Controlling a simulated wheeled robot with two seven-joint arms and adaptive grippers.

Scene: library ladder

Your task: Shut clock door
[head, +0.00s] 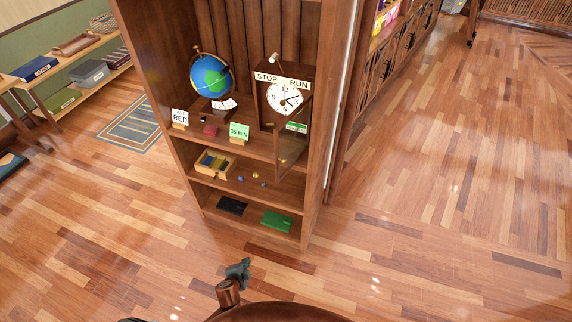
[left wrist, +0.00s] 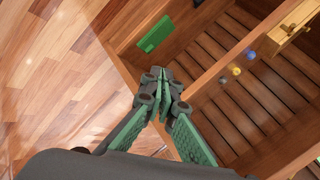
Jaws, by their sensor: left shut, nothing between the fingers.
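The clock (head: 284,98) stands on the upper shelf of the wooden bookcase, with a white dial and a STOP / RUN label above it. Its framed, see-through door (head: 292,146) stands open, swung out toward me from the right side of the case and reaching past the shelf's front edge. My left gripper (head: 238,268) is low in front of the bookcase, well below and apart from the door. In the left wrist view the same gripper (left wrist: 162,82) has its fingers together with nothing between them. The clock and door do not show there. My right gripper is not in view.
The bookcase (head: 318,200) also holds a globe (head: 211,76), a RED card (head: 180,118), a 35 MIN card (head: 239,131), a wooden box (head: 215,163) and small balls. A green book (head: 277,221) lies on the bottom shelf. The floor to the right is clear.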

